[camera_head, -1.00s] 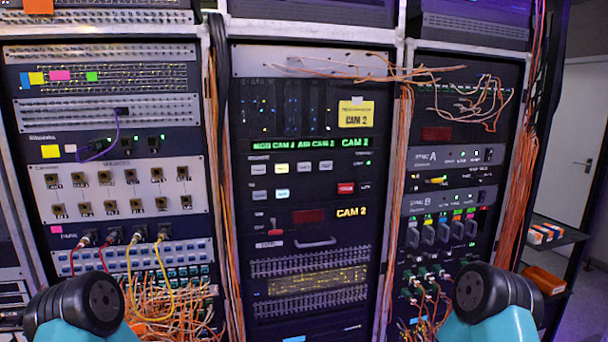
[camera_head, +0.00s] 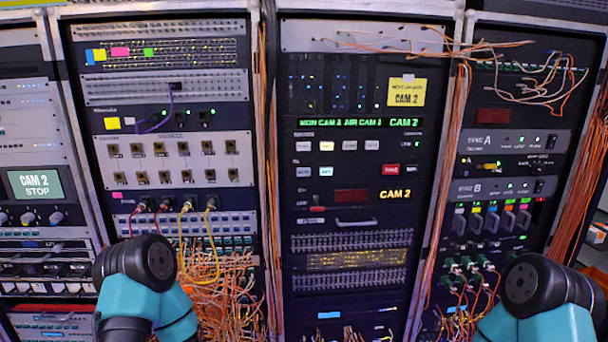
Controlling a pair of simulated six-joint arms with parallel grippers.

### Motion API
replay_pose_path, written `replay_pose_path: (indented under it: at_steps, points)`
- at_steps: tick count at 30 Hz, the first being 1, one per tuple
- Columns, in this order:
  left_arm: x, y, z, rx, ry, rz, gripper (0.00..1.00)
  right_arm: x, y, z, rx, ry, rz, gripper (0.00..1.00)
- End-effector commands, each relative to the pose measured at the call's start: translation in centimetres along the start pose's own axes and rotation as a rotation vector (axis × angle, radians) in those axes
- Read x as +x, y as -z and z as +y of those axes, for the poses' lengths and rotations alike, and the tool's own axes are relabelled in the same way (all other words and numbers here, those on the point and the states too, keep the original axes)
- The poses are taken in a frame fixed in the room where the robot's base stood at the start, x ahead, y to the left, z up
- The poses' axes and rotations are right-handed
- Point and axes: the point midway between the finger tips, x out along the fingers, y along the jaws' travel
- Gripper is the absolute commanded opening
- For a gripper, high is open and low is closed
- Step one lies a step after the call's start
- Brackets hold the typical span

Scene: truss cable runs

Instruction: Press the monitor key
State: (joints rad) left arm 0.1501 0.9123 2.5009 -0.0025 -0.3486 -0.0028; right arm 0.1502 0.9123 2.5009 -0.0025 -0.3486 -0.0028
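The switcher panel (camera_head: 357,158) is in the middle rack, with two rows of small keys. Its green readout (camera_head: 358,122) seems to read "MON CAM 2 AIR CAM 2", with a brighter "CAM 2" at its right. In the upper row one key (camera_head: 326,146) glows pale yellow between whiter keys. The lower row has a pale key (camera_head: 303,171), a bluish key (camera_head: 326,171) and a red key (camera_head: 391,169). The labels are too small to tell which is the monitor key. Neither gripper shows; only upper parts of my arms stand at the lower left and lower right.
A yellow note (camera_head: 405,92) ending in "CAM 2" is above the readout. A screen (camera_head: 35,184) at the left reads "CAM 2 STOP". Orange cables (camera_head: 215,290) hang from the left patch rack, and more cables (camera_head: 540,85) loop at upper right. The panel front is unobstructed.

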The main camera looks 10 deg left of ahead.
Motion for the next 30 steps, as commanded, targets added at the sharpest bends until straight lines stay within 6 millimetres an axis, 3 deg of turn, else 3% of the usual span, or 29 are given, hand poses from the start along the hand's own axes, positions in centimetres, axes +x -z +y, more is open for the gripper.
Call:
replay_pose_path:
  at_steps: [11, 30]
  points:
    - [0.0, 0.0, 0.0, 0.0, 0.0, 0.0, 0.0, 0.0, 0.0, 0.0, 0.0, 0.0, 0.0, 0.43]
    - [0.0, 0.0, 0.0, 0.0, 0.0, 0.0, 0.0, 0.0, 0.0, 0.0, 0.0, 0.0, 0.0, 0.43]
